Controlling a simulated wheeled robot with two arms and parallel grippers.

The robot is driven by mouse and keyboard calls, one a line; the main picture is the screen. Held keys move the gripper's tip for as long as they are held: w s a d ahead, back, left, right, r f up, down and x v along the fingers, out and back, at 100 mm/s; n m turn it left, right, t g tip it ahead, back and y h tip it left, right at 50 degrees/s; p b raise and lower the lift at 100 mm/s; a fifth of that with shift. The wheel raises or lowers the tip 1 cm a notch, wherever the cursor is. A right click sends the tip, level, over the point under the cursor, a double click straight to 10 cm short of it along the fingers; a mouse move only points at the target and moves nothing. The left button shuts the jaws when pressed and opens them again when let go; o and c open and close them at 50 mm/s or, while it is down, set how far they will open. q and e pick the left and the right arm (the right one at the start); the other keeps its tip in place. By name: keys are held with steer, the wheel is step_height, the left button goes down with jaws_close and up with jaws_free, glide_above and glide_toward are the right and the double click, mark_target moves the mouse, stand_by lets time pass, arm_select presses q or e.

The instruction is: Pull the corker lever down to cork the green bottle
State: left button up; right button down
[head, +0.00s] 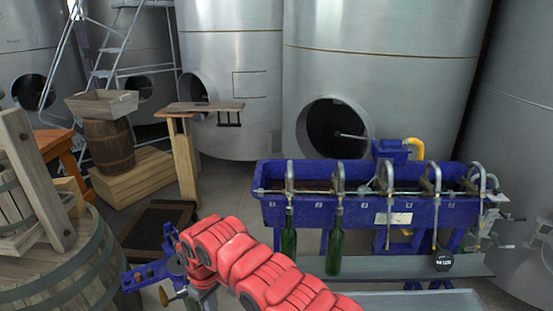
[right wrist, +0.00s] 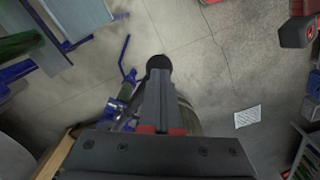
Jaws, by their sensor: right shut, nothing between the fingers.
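The blue corker (head: 148,274) stands low at the front, left of my red right arm, which hides part of it. My left gripper is not in view.
A blue filler trough (head: 360,208) with spouts stands right, two green bottles (head: 335,243) hanging beneath it. A large wooden barrel (head: 70,265) is at the left. Bare floor (right wrist: 210,60) lies beyond the gripper, with a white sheet (right wrist: 248,117) on it.

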steer(key=shift+f, duration=0.25)
steer(key=shift+s+d+f+b, duration=0.1)
steer(key=shift+f+b, duration=0.25)
steer(key=shift+f, duration=0.3)
steer(key=shift+s+d+f+b, duration=0.1)
steer(key=shift+f+b, duration=0.25)
steer(key=shift+f, duration=0.3)
steer(key=shift+s+f+b, duration=0.15)
steer(key=shift+f+b, duration=0.45)
steer(key=shift+f, duration=0.75)
steer(key=shift+f, duration=0.1)
step_height(320, 180, down, 3)
steer(key=shift+s+r+b, duration=0.15)
steer(key=shift+b, duration=0.5)
